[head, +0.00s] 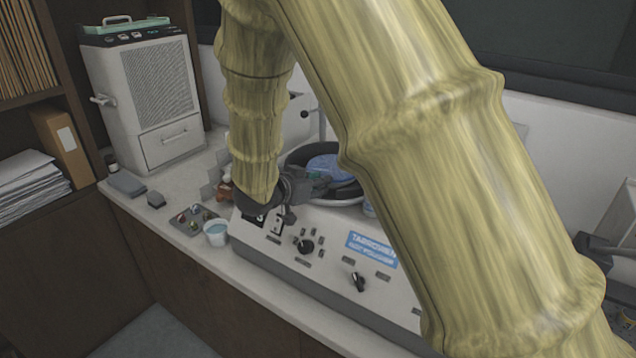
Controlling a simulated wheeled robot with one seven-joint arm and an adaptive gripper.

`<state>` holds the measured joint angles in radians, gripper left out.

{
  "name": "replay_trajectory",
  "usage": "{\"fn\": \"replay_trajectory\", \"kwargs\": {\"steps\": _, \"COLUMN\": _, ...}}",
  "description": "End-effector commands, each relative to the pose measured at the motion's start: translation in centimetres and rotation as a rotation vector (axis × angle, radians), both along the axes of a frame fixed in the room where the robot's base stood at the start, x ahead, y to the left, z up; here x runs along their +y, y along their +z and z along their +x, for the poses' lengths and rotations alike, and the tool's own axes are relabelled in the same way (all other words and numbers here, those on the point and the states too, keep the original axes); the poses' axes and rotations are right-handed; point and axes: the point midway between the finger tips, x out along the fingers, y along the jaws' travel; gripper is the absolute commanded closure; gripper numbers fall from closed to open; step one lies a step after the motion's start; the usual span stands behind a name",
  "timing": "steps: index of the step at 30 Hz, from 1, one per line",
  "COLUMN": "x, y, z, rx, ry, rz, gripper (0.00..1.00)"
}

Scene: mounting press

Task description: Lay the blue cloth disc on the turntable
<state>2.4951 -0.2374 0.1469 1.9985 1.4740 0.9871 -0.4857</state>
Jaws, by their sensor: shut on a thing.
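The blue cloth disc (325,166) is at the black round bowl (299,155) of the white machine, partly hidden by my arm. My gripper (318,184) is at the near left side of the disc, its fingers shut on the disc's edge. The turntable is not visible under the disc, and I cannot tell whether the disc touches it. My arm hides the right part of the bowl.
The machine's front panel (325,246) has knobs and a blue label. A small cup (216,233) and a grey tray (190,219) with small pieces stand to its left. A white cabinet-like machine (150,95) stands at the back left.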

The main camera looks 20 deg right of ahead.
Motion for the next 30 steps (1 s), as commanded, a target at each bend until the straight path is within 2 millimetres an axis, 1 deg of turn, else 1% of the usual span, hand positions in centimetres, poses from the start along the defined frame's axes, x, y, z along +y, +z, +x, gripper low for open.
{"fn": "replay_trajectory", "kwargs": {"steps": 19, "x": 0.13, "y": 0.22, "z": -0.76, "rx": -0.002, "ry": 0.0, "rz": 0.0, "gripper": 1.0}}
{"fn": "replay_trajectory", "kwargs": {"steps": 30, "x": 0.15, "y": 0.17, "z": -0.79, "rx": -0.002, "ry": 0.001, "rz": 0.0, "gripper": 1.0}}
